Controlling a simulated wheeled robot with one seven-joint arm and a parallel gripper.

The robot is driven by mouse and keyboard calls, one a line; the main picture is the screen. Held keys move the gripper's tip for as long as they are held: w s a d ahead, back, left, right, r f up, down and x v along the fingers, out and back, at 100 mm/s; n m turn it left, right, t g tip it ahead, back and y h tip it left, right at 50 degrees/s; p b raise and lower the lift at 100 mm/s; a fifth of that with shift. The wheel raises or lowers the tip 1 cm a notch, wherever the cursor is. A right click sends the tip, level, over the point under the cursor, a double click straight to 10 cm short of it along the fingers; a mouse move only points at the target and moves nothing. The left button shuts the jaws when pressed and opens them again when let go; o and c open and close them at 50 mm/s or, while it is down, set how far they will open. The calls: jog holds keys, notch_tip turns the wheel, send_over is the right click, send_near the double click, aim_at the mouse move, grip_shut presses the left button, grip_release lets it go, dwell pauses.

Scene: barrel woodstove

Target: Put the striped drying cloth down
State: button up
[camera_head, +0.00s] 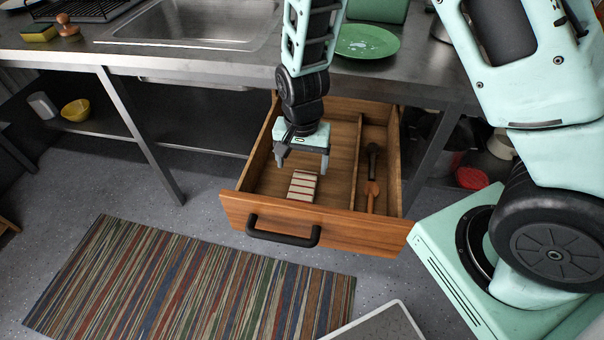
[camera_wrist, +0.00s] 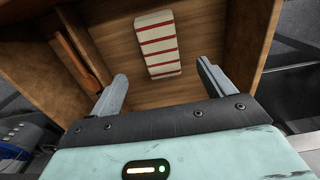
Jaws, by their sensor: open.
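The striped drying cloth (camera_head: 302,185) is a small folded white block with dark stripes. It lies flat in the wide left compartment of the open wooden drawer (camera_head: 335,217), near the front panel. In the wrist view the cloth (camera_wrist: 158,45) shows red stripes on white. My gripper (camera_head: 303,168) is over the same compartment, just behind and above the cloth in the head view. In the wrist view my gripper's fingers (camera_wrist: 165,85) are spread wide apart, with nothing between them, and the cloth lies beyond the tips.
A narrow right compartment holds a dark utensil (camera_head: 373,158) and an orange-brown wooden utensil (camera_head: 371,194). The drawer's black handle (camera_head: 284,232) sticks out in front. Above is a steel counter with a sink (camera_head: 205,22) and a green plate (camera_head: 366,41). A striped rug (camera_head: 190,283) lies on the floor.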

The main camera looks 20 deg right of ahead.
jog(key=s+a+r+n+y, duration=0.1)
jog(key=s+a+r+n, duration=0.3)
jog(key=r, duration=0.3)
jog(key=s+a+r+n, duration=0.3)
jog(key=s+r, duration=0.2)
jog(key=r, duration=0.1)
jog(key=s+r+n, duration=0.6)
jog(key=s+n, duration=0.1)
jog(key=s, duration=0.4)
jog(key=shift+d+n, duration=0.4)
jog(key=shift+r, duration=0.1)
